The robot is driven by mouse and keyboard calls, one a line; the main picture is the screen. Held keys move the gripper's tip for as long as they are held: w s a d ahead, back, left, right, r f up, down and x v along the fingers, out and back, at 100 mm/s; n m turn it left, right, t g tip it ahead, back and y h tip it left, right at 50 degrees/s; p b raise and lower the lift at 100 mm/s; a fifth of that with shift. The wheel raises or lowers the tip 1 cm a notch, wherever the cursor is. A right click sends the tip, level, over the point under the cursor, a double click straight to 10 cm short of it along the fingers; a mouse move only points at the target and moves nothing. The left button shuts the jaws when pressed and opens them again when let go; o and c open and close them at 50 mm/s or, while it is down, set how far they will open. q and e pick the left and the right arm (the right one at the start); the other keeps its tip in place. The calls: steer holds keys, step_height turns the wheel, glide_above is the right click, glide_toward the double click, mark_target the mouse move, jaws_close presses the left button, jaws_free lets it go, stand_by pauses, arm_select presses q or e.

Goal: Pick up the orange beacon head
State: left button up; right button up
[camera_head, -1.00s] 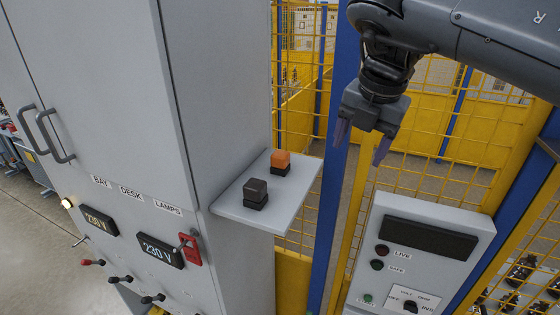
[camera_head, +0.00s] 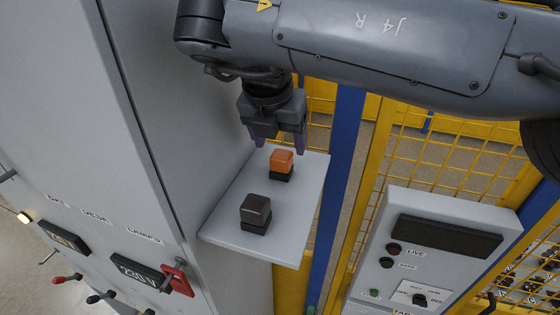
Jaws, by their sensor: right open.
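The orange beacon head (camera_head: 281,160) is a small orange block on a black base (camera_head: 280,176). It stands toward the far part of a light grey shelf (camera_head: 226,226) fixed to the cabinet's side. A dark brown-grey block (camera_head: 256,208), also on a black base, stands nearer on the same shelf. My right gripper (camera_head: 280,144) is open and empty, pointing down. In the picture its fingertips lie just above and to either side of the orange head, with no visible contact. My left gripper is not in view.
A grey cabinet (camera_head: 170,100) rises left of the shelf, with switches and a red lockout piece (camera_head: 178,280). A control box (camera_head: 450,212) with a dark display stands at right. A blue post (camera_head: 342,150) and yellow mesh fence are behind the shelf.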

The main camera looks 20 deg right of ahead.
mark_target(282, 154)
steer(key=shift+s+x, duration=0.2)
steer(key=shift+x, duration=0.95)
steer(key=shift+s+x, duration=0.15)
steer(key=shift+x, duration=1)
steer(key=shift+w+f, duration=0.2)
steer(key=shift+f, duration=0.55)
steer(key=c, duration=1.1)
steer(key=shift+o, duration=0.2)
steer(key=shift+r, duration=0.1)
